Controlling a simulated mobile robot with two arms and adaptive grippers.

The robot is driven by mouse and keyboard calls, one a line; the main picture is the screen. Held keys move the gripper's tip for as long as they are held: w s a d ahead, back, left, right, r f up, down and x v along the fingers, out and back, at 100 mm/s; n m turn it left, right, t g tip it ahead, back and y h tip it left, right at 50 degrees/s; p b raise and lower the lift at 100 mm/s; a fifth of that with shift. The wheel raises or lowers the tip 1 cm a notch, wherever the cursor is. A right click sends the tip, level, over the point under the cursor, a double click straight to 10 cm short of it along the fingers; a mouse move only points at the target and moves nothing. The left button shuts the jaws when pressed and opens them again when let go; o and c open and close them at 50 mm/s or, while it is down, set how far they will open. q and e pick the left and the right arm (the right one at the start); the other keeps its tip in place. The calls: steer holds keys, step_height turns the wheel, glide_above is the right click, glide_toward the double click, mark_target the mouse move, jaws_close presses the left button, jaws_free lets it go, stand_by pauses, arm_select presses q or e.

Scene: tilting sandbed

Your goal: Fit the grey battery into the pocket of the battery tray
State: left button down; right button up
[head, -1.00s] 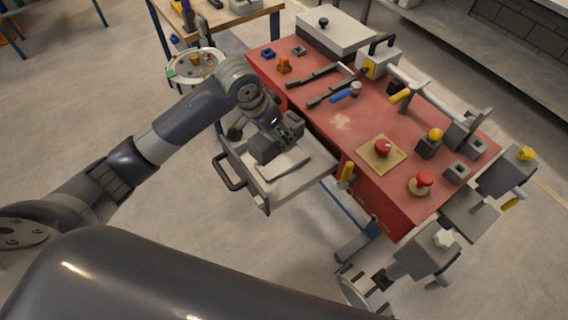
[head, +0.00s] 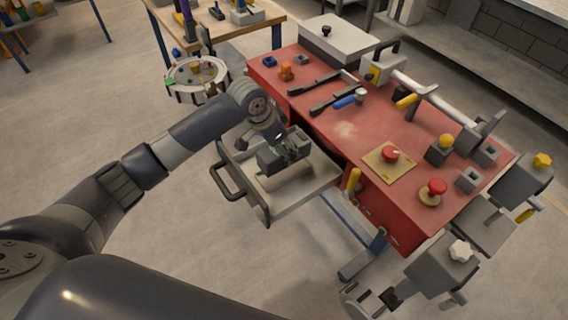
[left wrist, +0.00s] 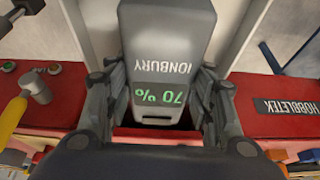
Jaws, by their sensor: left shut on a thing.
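The grey battery (left wrist: 168,40) carries the name IONBURY and a green 70 % readout in the left wrist view. My left gripper (left wrist: 160,95) is shut on it, one finger on each side. In the head view my left gripper (head: 282,150) holds the dark grey battery (head: 270,163) over the open pale drawer (head: 310,190) at the near left of the red bench. I cannot tell whether the battery touches the drawer floor. No pocket of a battery tray can be made out; the arm and battery cover part of the drawer. My right gripper is not in view.
The drawer handle (head: 224,182) sticks out left. A round tray of small parts (head: 197,75) stands beyond. Open floor lies left.

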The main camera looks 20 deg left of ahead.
arm_select(q)
steer(key=shift+w+f, duration=0.1)
steer(key=shift+f, duration=2.7)
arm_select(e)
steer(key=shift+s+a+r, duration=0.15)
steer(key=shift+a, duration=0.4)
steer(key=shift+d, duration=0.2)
arm_select(q)
steer(key=c, duration=0.7)
jaws_free()
steer(key=shift+f, duration=0.2)
steer(key=shift+s, duration=0.2)
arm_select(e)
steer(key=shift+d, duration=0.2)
arm_select(q)
steer(key=shift+r, duration=0.1)
